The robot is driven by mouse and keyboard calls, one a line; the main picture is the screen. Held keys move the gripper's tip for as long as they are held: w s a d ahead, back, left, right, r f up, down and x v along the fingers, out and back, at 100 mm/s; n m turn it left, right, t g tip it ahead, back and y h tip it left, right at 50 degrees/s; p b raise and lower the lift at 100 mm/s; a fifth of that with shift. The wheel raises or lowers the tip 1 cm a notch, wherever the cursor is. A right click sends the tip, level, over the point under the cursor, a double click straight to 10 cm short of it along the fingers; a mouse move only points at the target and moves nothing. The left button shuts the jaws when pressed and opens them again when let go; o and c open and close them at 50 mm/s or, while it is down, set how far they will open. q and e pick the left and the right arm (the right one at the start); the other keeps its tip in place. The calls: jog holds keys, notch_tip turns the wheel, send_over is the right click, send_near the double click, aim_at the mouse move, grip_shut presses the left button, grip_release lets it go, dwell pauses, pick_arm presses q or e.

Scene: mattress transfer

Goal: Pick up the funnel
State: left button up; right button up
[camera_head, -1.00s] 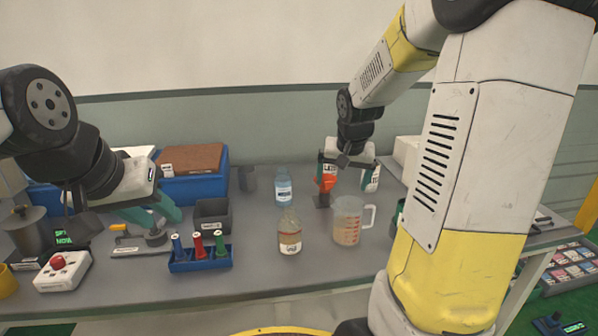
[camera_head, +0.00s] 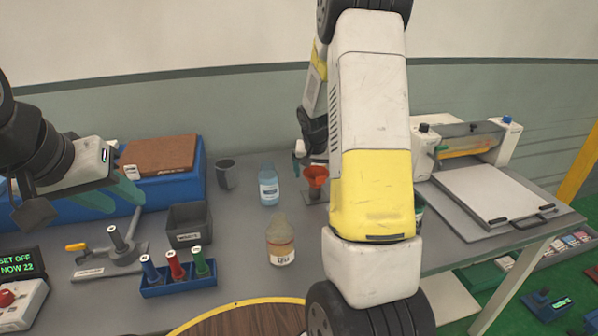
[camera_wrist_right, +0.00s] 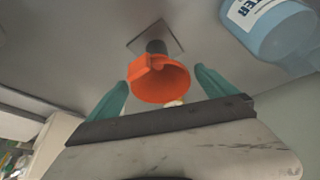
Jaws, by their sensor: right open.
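The orange funnel (camera_head: 316,176) stands on a small stand with a square base on the grey table, just left of my right forearm in the head view. In the right wrist view the funnel (camera_wrist_right: 158,82) lies between the two teal fingertips of my right gripper (camera_wrist_right: 160,92), which is open with a gap on both sides. In the head view my right arm hides most of this gripper. My left gripper (camera_head: 72,190) is over the table's left part, its teal fingers apart and nothing seen between them.
A labelled clear bottle (camera_head: 280,243) is nearer. A grey bin (camera_head: 189,226), a blue rack (camera_head: 180,284) and a dark cup (camera_head: 226,174) stand left. A flat-bed machine (camera_head: 490,190) is right.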

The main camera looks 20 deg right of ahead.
jog(key=shift+x, duration=1.95)
jog(key=shift+a, duration=0.1)
jog(key=c, duration=1.4)
jog(key=shift+r, duration=7.45)
jog(key=shift+a, duration=0.1)
